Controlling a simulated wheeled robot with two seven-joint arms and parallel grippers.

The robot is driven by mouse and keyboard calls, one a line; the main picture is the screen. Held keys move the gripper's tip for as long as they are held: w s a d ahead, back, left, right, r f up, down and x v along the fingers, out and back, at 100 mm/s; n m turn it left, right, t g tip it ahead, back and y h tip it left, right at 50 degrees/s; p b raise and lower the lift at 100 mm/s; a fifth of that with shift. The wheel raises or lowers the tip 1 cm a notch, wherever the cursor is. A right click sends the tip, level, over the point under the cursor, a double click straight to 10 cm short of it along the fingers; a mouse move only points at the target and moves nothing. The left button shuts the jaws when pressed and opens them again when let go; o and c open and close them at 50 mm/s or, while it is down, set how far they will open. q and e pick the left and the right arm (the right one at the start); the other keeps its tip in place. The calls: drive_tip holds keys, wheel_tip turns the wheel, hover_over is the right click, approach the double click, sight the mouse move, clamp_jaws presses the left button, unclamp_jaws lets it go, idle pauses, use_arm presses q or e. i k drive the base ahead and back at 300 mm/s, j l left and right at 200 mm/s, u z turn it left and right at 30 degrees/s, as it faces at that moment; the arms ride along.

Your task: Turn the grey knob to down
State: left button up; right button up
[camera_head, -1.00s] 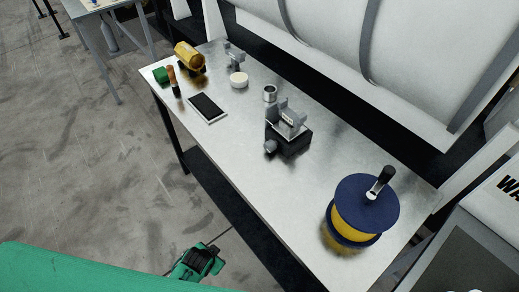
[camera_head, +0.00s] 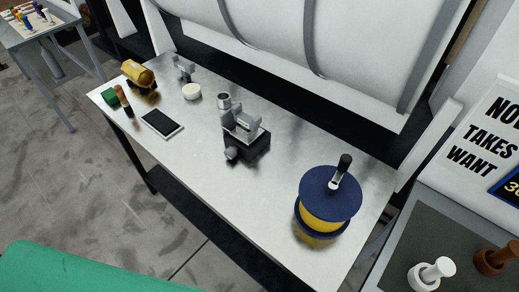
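A small grey knob (camera_head: 231,154) sticks out low on the front of a grey metal device on a black base (camera_head: 251,147), near the middle of the steel table. Its marking and exact angle are too small to tell. The blue spool (camera_head: 328,187) with yellow winding and a black-handled crank stands to the right of it. Neither of my grippers is in view; only a green part of my body shows at the lower left.
The steel table (camera_head: 205,150) also holds a tablet (camera_head: 162,123), a white round piece (camera_head: 192,91), a yellow roll (camera_head: 138,74), a green block (camera_head: 110,96) and a grey clamp-like piece (camera_head: 182,68). A grey-topped stand (camera_head: 420,235) with white and brown handled pieces is at the right.

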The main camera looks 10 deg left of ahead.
sight(230, 152)
drive_tip(key=j+z, duration=0.7)
drive_tip(key=z, duration=0.2)
drive_tip(key=j+z, duration=0.45)
drive_tip(key=k+j+z, duration=0.1)
drive_tip(key=z, duration=0.35)
drive_tip(key=k+j, duration=0.05)
drive_tip(key=j, duration=0.05)
